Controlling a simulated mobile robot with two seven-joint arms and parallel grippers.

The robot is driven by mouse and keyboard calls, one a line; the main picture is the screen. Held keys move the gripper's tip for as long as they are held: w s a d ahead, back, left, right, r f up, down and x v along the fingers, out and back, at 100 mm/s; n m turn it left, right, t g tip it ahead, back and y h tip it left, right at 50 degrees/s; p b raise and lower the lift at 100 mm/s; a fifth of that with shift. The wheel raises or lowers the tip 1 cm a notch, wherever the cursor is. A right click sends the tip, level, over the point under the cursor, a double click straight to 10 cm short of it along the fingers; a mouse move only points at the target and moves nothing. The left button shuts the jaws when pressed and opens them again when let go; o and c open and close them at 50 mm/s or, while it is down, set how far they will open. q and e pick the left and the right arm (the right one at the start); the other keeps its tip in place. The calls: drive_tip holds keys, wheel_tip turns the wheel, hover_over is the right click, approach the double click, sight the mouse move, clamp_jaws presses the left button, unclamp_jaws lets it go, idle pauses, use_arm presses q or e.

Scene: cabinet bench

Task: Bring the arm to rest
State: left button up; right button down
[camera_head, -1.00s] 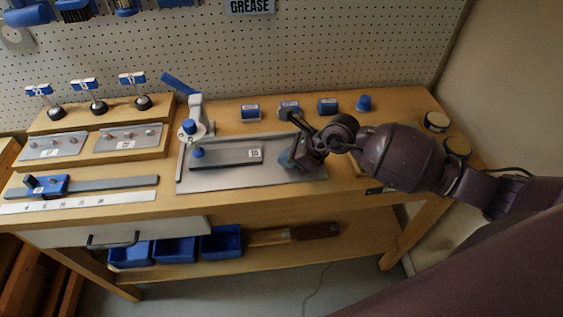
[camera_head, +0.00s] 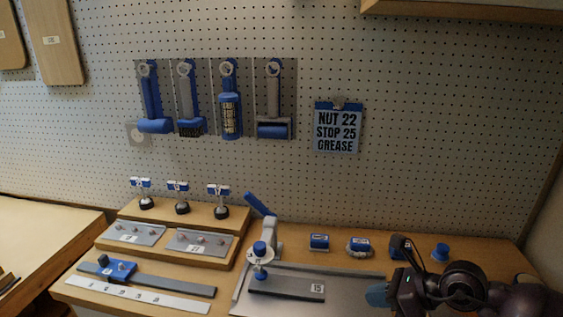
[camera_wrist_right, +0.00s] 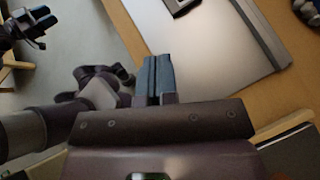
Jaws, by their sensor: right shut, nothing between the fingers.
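My right gripper (camera_head: 378,294) shows at the lower right of the head view, by the right end of the grey metal tray (camera_head: 350,280). Its blue-grey fingers are together and empty. In the right wrist view the closed fingers (camera_wrist_right: 155,76) point toward the bench edge and the tray (camera_wrist_right: 215,45), with nothing between them. A dark gripper, seemingly my left one (camera_wrist_right: 32,28), shows at the upper left of that view, over the floor; its finger gap is unclear. The left arm does not show in the head view.
A dark block marked 15 (camera_head: 287,289) and a clamp with a blue handle (camera_head: 262,225) stand at the tray. Small blue parts (camera_head: 319,242) line the bench behind. Tools (camera_head: 229,105) and a notice (camera_head: 338,128) hang on the pegboard.

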drive_tip(key=s+a+r+m+t+y, duration=0.2)
drive_tip(key=a+r+m+t+y, duration=0.4)
drive_tip(key=m, duration=0.3)
drive_tip(key=d+r+m+t+h, duration=0.3)
drive_tip(key=d+m+t+h, duration=0.3)
drive_tip(key=m, duration=0.5)
drive_tip(key=s+d+f+m+g+h, duration=0.2)
drive_tip(key=s+d+f+m+h, duration=0.15)
drive_tip(key=m+h, duration=0.45)
drive_tip(key=s+d+f+m+g+h, duration=0.15)
drive_tip(key=d+f+m+h, duration=0.35)
drive_tip(key=m, duration=0.5)
drive_tip(key=s+a+f+m+g+y, duration=0.2)
drive_tip(key=s+f+m+g, duration=0.25)
drive_tip(key=s, duration=0.45)
drive_tip(key=s+a+f+m+g+y, duration=0.1)
drive_tip(key=s+f+m+g, duration=0.2)
drive_tip(key=s+f+g, duration=0.45)
drive_tip(key=w+f+t, duration=0.5)
drive_tip(key=f+t, duration=0.3)
drive_tip(key=t, duration=0.1)
drive_tip(key=shift+w+a+f+y, duration=0.15)
drive_tip(key=shift+w+f+y, duration=0.2)
drive_tip(key=shift+f+y, duration=0.05)
